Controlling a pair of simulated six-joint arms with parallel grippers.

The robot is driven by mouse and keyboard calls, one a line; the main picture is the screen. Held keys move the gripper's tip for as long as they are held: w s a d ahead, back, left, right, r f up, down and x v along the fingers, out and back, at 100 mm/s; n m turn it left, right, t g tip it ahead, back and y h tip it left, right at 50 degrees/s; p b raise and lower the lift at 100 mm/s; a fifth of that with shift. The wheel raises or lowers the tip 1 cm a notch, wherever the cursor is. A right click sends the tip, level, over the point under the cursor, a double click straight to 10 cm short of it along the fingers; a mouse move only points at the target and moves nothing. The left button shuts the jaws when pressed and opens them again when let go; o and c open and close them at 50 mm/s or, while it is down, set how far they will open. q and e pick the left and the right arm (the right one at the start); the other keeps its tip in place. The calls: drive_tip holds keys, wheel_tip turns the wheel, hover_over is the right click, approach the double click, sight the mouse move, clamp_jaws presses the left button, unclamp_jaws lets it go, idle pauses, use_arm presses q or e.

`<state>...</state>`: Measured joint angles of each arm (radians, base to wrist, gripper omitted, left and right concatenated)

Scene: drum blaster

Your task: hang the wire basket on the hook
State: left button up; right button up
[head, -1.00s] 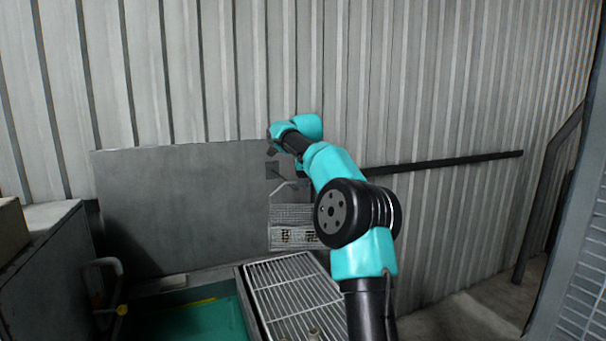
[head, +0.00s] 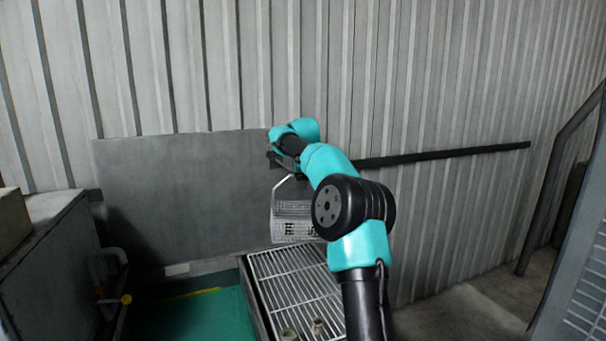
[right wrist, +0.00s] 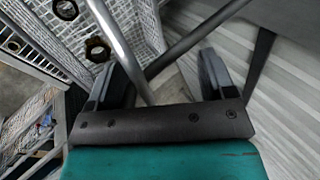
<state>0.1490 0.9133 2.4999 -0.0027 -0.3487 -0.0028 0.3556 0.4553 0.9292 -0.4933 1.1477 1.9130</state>
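The wire basket (head: 294,222) hangs below my right gripper, in front of the grey panel's right end. Its bent wire handle (head: 292,180) rises above it toward the gripper. In the right wrist view, the basket's mesh (right wrist: 60,28) fills the upper left, with brass nuts (right wrist: 97,48) in it. Two handle rods (right wrist: 118,42) meet between the fingers of my right gripper (right wrist: 167,82). Those fingers stand wide apart, with a gap on the right side. In the head view the gripper's tips are mostly hidden by my arm. I cannot make out the hook or its contact with the handle. My left gripper is out of view.
The grey panel (head: 180,205) stands against a corrugated wall (head: 440,90). A dark rail (head: 450,155) runs right. Below are a white wire rack (head: 295,285) with small fittings and a green surface (head: 200,315). A grey cabinet (head: 45,245) stands left; a stair rail (head: 555,170) stands right.

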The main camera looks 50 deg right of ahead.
drive_tip(key=o, duration=0.3)
drive_tip(key=shift+a+r, duration=0.1)
drive_tip(key=shift+a, duration=0.1)
drive_tip(key=v, duration=1.7)
drive_tip(key=shift+r, duration=0.2)
drive_tip(key=shift+f, duration=0.1)
